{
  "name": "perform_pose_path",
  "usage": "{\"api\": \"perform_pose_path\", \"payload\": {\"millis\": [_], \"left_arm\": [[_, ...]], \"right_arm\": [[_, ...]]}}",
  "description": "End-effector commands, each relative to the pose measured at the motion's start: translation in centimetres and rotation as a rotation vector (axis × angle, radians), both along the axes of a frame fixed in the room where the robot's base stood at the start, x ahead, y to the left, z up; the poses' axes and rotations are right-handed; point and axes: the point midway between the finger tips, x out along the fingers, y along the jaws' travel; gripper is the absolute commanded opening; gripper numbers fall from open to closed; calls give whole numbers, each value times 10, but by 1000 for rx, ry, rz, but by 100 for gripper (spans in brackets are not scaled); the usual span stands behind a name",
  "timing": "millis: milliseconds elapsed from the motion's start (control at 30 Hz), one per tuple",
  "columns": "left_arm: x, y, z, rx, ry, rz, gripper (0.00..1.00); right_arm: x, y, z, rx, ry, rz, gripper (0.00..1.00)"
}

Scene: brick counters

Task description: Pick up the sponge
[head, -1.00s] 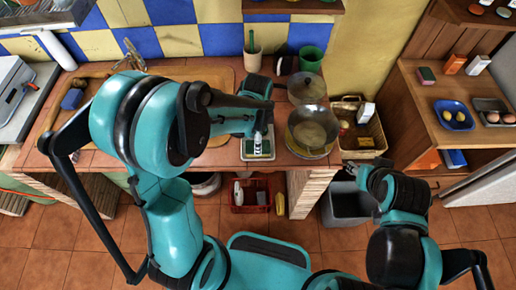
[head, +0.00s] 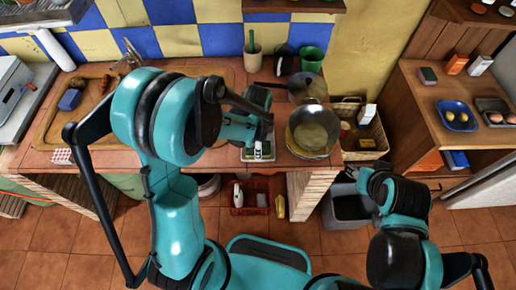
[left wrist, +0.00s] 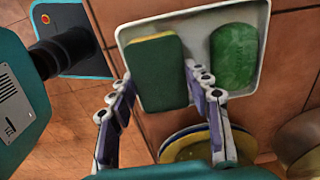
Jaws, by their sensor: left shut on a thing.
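The sponge (left wrist: 157,73), dark green with a yellow edge, shows in the left wrist view at the left of a white tray (left wrist: 202,13). A green bar of soap (left wrist: 233,57) lies at the right of the tray. My left gripper (left wrist: 160,78) has a finger at each long side of the sponge and is shut on it. Whether the sponge is clear of the tray I cannot tell. In the head view my left gripper (head: 261,149) is over the tray and hides most of the sponge. My right gripper (head: 362,178) is off the counter at the right; its fingers are unclear.
A pan (head: 313,132) stands just right of the tray. A wicker basket (head: 378,145) is beyond it. A cup with a utensil (head: 253,62) and a green cup (head: 311,59) stand by the wall. A red crate (head: 249,208) sits below the counter.

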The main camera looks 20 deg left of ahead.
Motion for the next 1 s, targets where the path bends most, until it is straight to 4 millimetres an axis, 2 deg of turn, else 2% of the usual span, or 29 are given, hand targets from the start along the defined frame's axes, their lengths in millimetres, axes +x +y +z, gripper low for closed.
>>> {"api": "perform_pose_path", "payload": {"millis": [167, 500, 600, 767, 1000], "left_arm": [[0, 0, 7, 0, 0, 0, 32], [0, 0, 75, 0, 0, 0, 32], [0, 0, 89, 0, 0, 0, 32], [0, 0, 100, 0, 0, 0, 32], [0, 0, 100, 0, 0, 0, 32]], "right_arm": [[0, 0, 3, 0, 0, 0, 40], [0, 0, 27, 0, 0, 0, 40], [0, 0, 31, 0, 0, 0, 40], [0, 0, 33, 0, 0, 0, 40], [0, 0, 33, 0, 0, 0, 40]]}}
